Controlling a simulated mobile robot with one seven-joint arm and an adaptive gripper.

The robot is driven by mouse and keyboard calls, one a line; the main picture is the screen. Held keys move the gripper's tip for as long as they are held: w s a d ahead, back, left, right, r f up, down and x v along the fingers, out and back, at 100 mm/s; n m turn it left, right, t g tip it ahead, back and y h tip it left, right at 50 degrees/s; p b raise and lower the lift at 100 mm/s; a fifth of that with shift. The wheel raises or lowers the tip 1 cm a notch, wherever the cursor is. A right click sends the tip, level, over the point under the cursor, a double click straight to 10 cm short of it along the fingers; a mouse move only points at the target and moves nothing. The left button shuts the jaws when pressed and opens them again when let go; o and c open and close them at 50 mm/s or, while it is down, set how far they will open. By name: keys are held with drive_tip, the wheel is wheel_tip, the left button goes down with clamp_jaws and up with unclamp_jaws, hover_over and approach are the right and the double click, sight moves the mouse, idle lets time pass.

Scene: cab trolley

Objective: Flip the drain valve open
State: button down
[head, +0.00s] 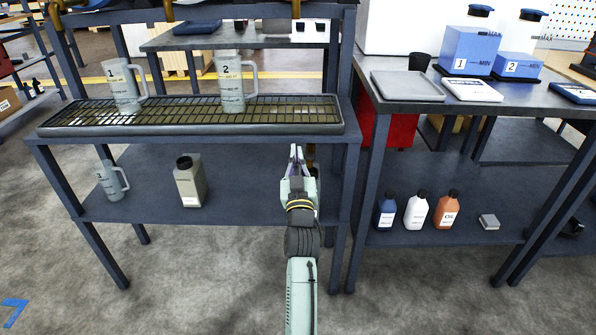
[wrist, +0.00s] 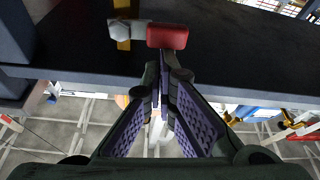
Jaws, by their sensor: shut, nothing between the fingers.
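The drain valve shows in the wrist view as a brass body (wrist: 122,38) with a grey lever and a red grip (wrist: 167,37) pointing right. In the head view a small brass part (head: 311,153) shows beside my gripper, under the tray's right end; the red grip is hidden there. My gripper (head: 296,152) is shut and empty. In the wrist view its fingertips (wrist: 164,68) lie just below the red grip in the picture. I cannot tell whether they touch it.
The drip tray (head: 190,131) with its grid and two numbered jugs, 1 (head: 124,88) and 2 (head: 232,85), sits above. A grey bottle (head: 190,182) and another jug (head: 112,180) stand on the lower shelf. A second bench (head: 450,95) stands at right.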

wheel_tip(320, 180, down, 5)
drive_tip(key=n+g+y+b, duration=0.1)
drive_tip(key=n+b, duration=0.5)
drive_tip(key=n+g+y+b, duration=0.1)
drive_tip(key=n+y+b, duration=0.1)
drive_tip(key=n+b, duration=0.4)
drive_tip(key=n+g+y+b, duration=0.1)
drive_tip(key=n+g+b, duration=0.1)
drive_tip(key=n+b, duration=0.3)
drive_tip(key=shift+d+n+y+b, duration=0.1)
drive_tip(key=shift+n+y+b, duration=0.3)
drive_tip(key=shift+b, duration=0.85)
